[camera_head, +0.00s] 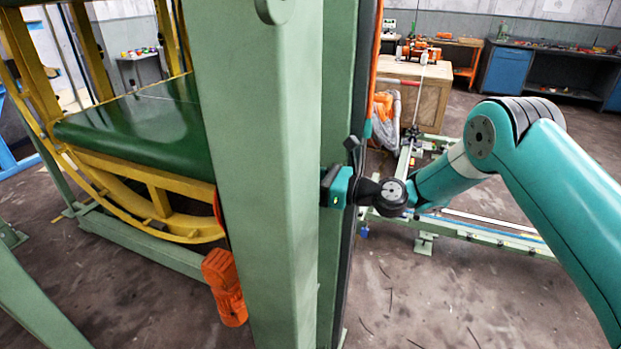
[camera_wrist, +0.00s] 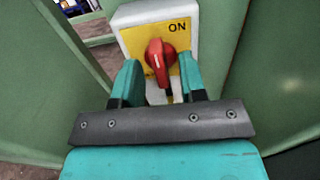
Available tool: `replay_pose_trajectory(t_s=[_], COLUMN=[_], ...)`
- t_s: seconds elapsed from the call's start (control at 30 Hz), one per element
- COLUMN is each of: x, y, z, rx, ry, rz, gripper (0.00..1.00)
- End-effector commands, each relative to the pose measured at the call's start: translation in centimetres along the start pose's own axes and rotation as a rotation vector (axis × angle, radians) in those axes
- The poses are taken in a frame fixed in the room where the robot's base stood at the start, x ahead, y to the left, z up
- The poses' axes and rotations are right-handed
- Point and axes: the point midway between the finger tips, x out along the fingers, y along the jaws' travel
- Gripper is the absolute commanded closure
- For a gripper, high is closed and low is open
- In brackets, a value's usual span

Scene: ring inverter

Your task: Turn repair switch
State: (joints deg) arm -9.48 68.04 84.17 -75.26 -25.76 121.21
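The repair switch (camera_wrist: 160,58) shows in the wrist view as a red rotary knob on a yellow plate in a pale grey box (camera_wrist: 128,17). The word "ON" is at the plate's upper right. The knob's narrow handle points downward and slightly right. My gripper (camera_wrist: 158,75) is open, with one teal finger on each side of the knob and a visible gap to it on both sides. In the head view my gripper (camera_head: 330,187) is at the side of the green post; the switch is hidden there behind the post.
A thick green post (camera_head: 262,150) stands right beside my gripper. A ring frame with yellow beams (camera_head: 150,190) and a green bed (camera_head: 150,130) is at the left. An orange motor (camera_head: 224,287) hangs low by the post. Open floor (camera_head: 480,300) lies at the lower right.

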Motion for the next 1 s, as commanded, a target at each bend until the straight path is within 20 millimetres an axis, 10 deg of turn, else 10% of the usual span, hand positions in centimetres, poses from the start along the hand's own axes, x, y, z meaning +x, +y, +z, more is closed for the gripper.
replay_pose_trajectory(t_s=[0.27,1.0], x=[-0.06,-0.09], y=[-0.03,-0.01], z=[0.02,-0.35], rx=[0.0,-0.281], ry=[0.0,0.0], rz=[0.0,0.0], gripper=[1.0,1.0])
